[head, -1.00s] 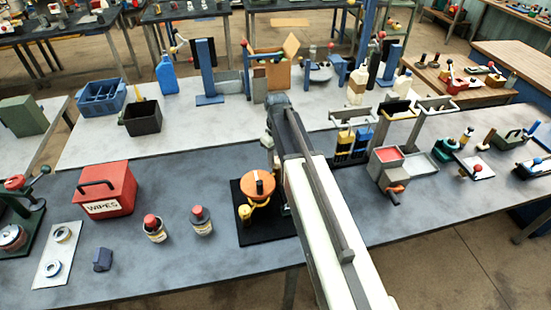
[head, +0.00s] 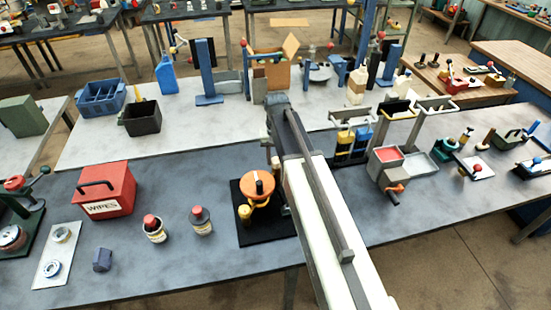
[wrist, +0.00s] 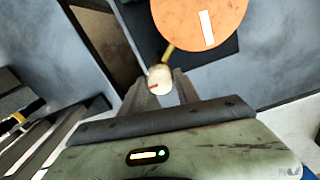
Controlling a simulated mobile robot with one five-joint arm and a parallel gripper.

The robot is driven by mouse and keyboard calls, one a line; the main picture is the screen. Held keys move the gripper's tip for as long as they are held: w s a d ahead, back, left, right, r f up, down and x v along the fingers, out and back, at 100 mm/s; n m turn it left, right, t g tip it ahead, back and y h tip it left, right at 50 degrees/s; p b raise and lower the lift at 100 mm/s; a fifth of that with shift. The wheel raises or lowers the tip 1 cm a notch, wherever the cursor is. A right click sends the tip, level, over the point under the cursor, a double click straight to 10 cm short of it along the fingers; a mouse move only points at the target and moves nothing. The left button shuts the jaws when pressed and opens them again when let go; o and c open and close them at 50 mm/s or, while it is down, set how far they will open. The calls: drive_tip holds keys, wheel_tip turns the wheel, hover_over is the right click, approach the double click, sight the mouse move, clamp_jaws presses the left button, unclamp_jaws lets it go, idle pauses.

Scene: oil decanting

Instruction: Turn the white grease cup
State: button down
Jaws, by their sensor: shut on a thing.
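The white grease cup (wrist: 160,79) is a small round white knob with a red mark on top, in the wrist view. My gripper (wrist: 161,86) is shut on it, one finger on each side. A yellow stem runs from the cup toward an orange disc (wrist: 200,18) with a white stripe. In the head view the orange disc (head: 258,186) sits on a black base (head: 262,232), with a yellow cup (head: 245,211) at its front left. My arm hides the white cup and my fingertips there.
A red wipes box (head: 106,190) and two red- and dark-capped bottles (head: 154,229) (head: 201,221) stand left of the base on the grey table (head: 180,265). A rack with yellow containers (head: 344,143) and a grey bin unit (head: 386,172) stand right of my arm.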

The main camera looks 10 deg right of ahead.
sight(276, 159)
drive_tip(key=shift+m, duration=0.3)
drive_tip(key=c, duration=0.9)
unclamp_jaws()
wheel_tip(276, 159, up, 8)
drive_tip(key=p, duration=0.8)
drive_tip(key=shift+f, duration=0.1)
